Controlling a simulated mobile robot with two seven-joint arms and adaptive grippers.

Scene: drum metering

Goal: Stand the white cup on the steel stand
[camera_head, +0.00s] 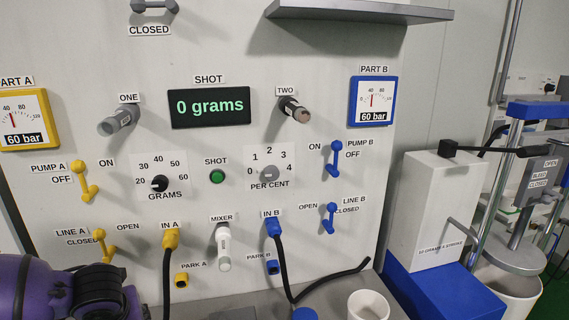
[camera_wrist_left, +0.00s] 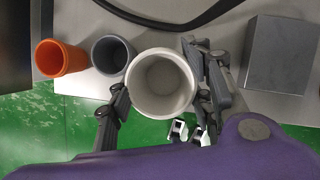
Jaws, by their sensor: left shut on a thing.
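In the left wrist view the white cup (camera_wrist_left: 162,84) is between the fingers of my left gripper (camera_wrist_left: 160,95), which is shut on it. I look down into its open mouth, and its inside looks empty. A grey block with a flat top (camera_wrist_left: 280,55), which looks like the steel stand, is to the right of the cup and apart from it. In the head view my left arm is at the bottom left and its fingers are out of frame. A white open vessel (camera_head: 368,305) shows at the bottom there with no fingers visible on it; I cannot tell if it is another cup.
An orange cup (camera_wrist_left: 62,60) and a grey cup (camera_wrist_left: 112,54) stand left of the held cup, the grey one close to it. A black hose (camera_wrist_left: 180,22) curves behind them. The panel (camera_head: 320,215) with levers, the mixer (camera_head: 223,248) and hoses rises behind the bench.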

